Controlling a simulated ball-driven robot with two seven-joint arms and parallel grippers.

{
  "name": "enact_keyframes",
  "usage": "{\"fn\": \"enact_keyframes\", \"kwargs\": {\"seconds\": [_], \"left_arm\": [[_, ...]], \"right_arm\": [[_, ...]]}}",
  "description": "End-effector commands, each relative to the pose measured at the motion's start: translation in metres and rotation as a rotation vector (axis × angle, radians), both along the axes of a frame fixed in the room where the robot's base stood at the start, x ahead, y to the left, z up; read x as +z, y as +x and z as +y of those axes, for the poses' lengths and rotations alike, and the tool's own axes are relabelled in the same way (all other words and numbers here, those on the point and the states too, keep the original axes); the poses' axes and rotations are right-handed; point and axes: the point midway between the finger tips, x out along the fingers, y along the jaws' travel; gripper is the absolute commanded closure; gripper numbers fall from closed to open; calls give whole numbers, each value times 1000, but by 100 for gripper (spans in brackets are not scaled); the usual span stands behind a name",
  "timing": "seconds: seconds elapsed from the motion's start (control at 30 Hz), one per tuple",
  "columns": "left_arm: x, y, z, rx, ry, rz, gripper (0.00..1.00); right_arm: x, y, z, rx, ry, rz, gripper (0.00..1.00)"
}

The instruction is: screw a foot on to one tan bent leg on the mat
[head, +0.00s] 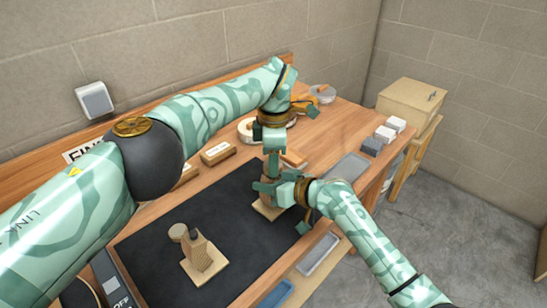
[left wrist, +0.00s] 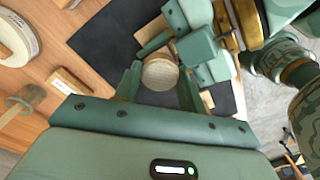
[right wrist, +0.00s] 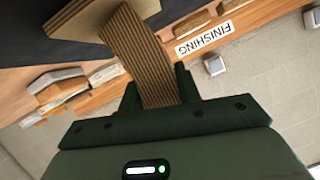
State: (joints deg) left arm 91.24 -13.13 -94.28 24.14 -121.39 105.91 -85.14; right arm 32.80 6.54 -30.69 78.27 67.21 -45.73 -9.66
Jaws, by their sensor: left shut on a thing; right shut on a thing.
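One tan bent leg stands on the mat (head: 150,243) on a square base (head: 268,208), mostly hidden by my grippers in the head view. Its layered strip (right wrist: 143,60) shows between the fingers of my right gripper (right wrist: 158,90), which is shut on it from the side. My left gripper (head: 271,172) points down from above the leg, shut on a round tan foot (left wrist: 160,74). Whether the foot touches the leg's end is hidden. A second bent leg (head: 200,255) stands at the mat's front left, with a round disc (head: 178,232) at its upper end.
Wooden blocks (head: 218,153) and a white round dish (head: 247,130) lie behind the mat. A grey tray (head: 348,166) lies to the right. Small white and dark blocks (head: 385,134) sit at the table's right end. The mat between the two legs is clear.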

Motion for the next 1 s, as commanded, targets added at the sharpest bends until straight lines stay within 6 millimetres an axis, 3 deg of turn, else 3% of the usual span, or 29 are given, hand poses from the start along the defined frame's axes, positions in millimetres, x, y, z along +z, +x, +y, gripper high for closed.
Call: {"fn": "enact_keyframes", "kwargs": {"seconds": [0.03, 0.83, 0.93, 1.0], "left_arm": [[0, 0, 0, 0, 0, 0, 81], [-12, 0, 1, -3, -1, -1, 81], [-12, 0, 1, -92, -2, 0, 81], [-12, 0, 1, -241, -4, 1, 81]], "right_arm": [[-7, -3, 1, 3, -3, 15, 100], [-8, -3, 1, 3, -4, 17, 100], [-8, -3, 1, 4, -5, 16, 100], [-8, -3, 1, 4, -5, 17, 100]]}}
